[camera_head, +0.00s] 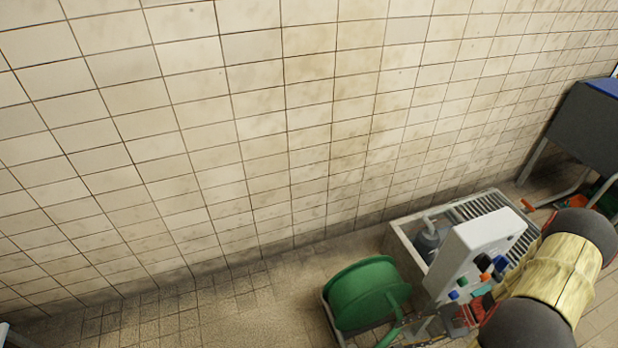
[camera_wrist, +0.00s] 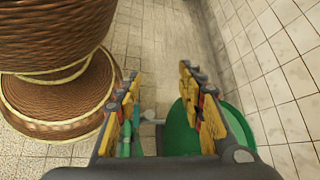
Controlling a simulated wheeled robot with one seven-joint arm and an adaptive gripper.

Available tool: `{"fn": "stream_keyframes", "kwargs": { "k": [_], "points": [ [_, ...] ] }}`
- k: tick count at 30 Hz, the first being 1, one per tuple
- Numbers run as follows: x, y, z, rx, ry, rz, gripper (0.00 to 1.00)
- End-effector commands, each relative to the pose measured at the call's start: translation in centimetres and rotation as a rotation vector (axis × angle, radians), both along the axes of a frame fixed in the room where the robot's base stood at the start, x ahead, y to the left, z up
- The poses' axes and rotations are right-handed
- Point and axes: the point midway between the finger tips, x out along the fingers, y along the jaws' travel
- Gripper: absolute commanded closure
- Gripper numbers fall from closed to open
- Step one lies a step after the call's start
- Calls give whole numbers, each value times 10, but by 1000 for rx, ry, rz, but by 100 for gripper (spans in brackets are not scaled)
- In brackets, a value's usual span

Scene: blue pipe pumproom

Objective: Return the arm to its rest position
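My gripper (camera_wrist: 158,88) shows in the wrist view with its two orange-and-yellow fingers spread well apart. Nothing is held between them; bare tiled floor shows through the gap. A green reel (camera_wrist: 178,132) lies beyond and below the right finger, partly hidden by it. My arm crosses the lower right of the head view as a yellow link between dark joints. I cannot make out the gripper in that view.
In the head view, the green hose reel (camera_head: 362,296) stands on the floor. A white control box (camera_head: 478,250) with coloured knobs stands beside a grated basin (camera_head: 402,240), near my arm. A grey cabinet (camera_head: 588,125) stands right. A tiled wall (camera_head: 250,120) rises behind.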

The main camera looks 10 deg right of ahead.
Motion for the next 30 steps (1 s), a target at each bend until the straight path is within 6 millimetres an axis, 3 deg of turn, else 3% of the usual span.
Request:
{"fn": "stream_keyframes", "kwargs": {
  "k": [1, 3, 14, 23, 30],
  "points": [
    [4, -2, 21, -47, 14, 48, 61],
    [5, -2, 45, -111, 36, 106, 61],
    [16, 12, 167, -465, 40, 366, 61],
    [20, 43, 259, -759, -91, 558, 61],
    [16, 80, 324, -965, -282, 711, 61]
  ]
}}
